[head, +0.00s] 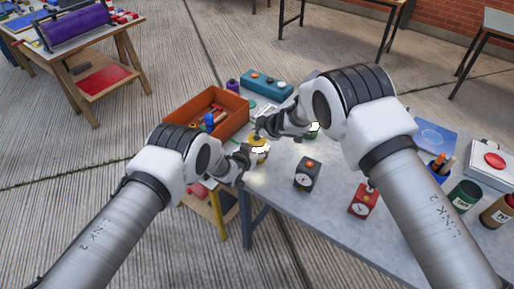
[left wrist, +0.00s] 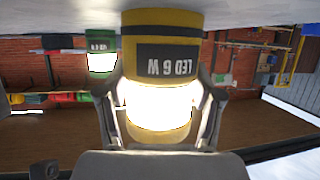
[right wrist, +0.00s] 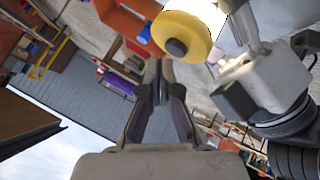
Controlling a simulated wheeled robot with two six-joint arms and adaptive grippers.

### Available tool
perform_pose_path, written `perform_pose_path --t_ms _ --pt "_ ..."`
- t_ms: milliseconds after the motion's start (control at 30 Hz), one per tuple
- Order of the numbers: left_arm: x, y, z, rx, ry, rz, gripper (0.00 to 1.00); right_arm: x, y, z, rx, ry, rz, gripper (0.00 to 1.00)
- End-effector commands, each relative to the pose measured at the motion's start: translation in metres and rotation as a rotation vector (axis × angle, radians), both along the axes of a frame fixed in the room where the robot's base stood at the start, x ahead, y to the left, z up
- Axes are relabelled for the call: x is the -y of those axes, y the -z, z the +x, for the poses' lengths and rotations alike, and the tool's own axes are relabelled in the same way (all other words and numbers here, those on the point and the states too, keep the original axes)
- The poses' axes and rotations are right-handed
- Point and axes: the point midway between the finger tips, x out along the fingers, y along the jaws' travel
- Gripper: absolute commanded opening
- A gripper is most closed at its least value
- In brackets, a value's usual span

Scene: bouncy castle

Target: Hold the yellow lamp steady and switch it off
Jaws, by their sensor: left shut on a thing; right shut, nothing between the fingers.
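In the right wrist view the lamp's yellow top (right wrist: 190,27) carries a dark round button (right wrist: 176,47). My right gripper (head: 262,130) is shut and empty, its fingertips (right wrist: 158,68) close to the top, apparently not touching the button.
A lit green lamp (left wrist: 101,42) stands behind; it is partly hidden by my right arm in the head view (head: 315,128). An orange bin (head: 232,103) and a teal box (head: 266,84) lie beyond. A black timer (head: 307,174) and a red one (head: 363,201) stand nearer.

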Motion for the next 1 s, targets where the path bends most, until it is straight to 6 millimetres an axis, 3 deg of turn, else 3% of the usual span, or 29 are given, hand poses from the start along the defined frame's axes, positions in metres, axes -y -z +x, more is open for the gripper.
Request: perform_pose_path --t_ms 1000 --pt "0.0 0.001 -0.001 -0.002 0.0 0.001 0.15 0.0 0.011 0.001 0.0 0.0 0.0 0.0"
